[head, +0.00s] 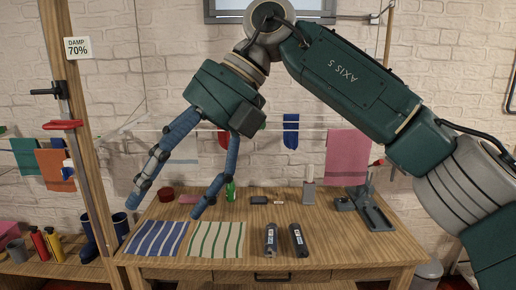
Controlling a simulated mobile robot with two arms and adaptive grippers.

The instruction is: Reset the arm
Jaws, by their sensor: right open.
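My right arm (365,95) reaches in from the right across the upper part of the head view. It is dark green with grey joints and bends down at its wrist. My right gripper (166,208) has two blue-wrapped fingers, spread wide and empty. The fingers point down and left in front of the wooden table (340,250), over its left part. Their tips show just above the striped cloths in the picture; I cannot tell their height. My left gripper is not in view.
A grey metal stand (372,208) is at right.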

